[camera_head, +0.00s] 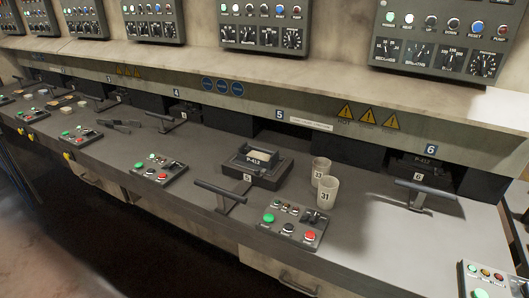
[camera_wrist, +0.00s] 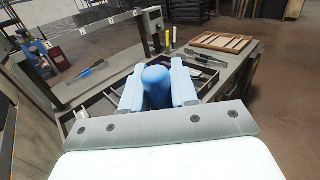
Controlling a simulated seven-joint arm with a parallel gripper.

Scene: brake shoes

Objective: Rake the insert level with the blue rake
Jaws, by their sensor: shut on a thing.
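In the wrist view my gripper (camera_wrist: 158,82) is shut on a blue rounded handle (camera_wrist: 156,90), which I take to be the blue rake's. The light blue fingers press it from both sides. The rake's working end is not visible. My gripper does not show in the head view. There, a dark mould marked P-413 (camera_head: 268,171) sits on the bench at station 5. A pale tan fill (camera_head: 261,155) shows in its top opening, which I take to be the insert. I cannot tell how level it is.
Two pale cups, marked 33 (camera_head: 320,168) and 31 (camera_head: 327,194), stand right of the mould. A black lever handle (camera_head: 220,191) and a button box (camera_head: 291,227) are in front. A wooden tray (camera_wrist: 223,41) lies on a bench in the wrist view.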

